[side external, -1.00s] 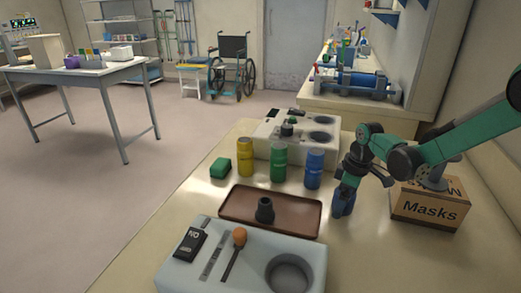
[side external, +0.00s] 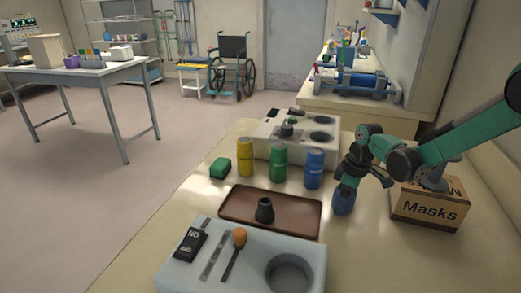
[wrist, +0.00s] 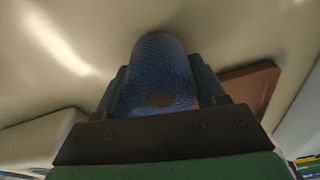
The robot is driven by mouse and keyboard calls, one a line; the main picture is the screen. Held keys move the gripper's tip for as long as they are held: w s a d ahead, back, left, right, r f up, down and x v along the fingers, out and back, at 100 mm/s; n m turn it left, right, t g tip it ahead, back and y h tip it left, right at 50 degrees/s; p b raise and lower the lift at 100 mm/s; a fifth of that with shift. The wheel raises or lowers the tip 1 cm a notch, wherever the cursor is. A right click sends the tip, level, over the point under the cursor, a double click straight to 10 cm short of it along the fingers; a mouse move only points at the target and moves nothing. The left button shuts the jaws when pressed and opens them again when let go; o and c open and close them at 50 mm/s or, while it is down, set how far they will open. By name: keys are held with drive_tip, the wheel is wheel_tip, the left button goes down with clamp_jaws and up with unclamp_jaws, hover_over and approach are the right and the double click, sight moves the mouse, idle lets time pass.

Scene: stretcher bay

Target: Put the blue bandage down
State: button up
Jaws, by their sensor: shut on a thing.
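The blue bandage (side external: 343,203) is a short roll with a textured surface, just above or on the cream table to the right of the brown tray; I cannot tell whether it touches the table.
The brown tray (side external: 235,208) holds a small dark object (side external: 265,209). Yellow (side external: 245,157), green (side external: 279,162) and blue (side external: 314,168) cylinders stand behind it. A masks box (side external: 430,207) is close on the right. Bare table lies in front of the bandage.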

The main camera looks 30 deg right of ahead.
wheel_tip(320, 180, up, 19)
drive_tip(key=d+f+m, duration=0.2)
drive_tip(key=d+m, duration=0.1)
drive_tip(key=d, duration=0.6)
drive_tip(key=d+f+m, duration=0.2)
drive_tip(key=d+m, duration=0.2)
drive_tip(key=d, duration=0.4)
drive_tip(key=s+d+f+m+h, duration=0.1)
drive_tip(key=s+d+f+m, duration=0.25)
drive_tip(key=d, duration=0.55)
drive_tip(key=s+d+f+m+h, duration=0.1)
drive_tip(key=s+d+f+m, duration=0.2)
drive_tip(key=s+d+f, duration=0.35)
drive_tip(key=f, duration=0.1)
drive_tip(key=w+d+f, duration=0.1)
drive_tip(key=f, duration=0.3)
drive_tip(key=shift+w+d, duration=0.25)
drive_tip(key=shift+d, duration=0.1)
drive_tip(key=o, duration=1.4)
drive_tip(key=shift+f, duration=0.15)
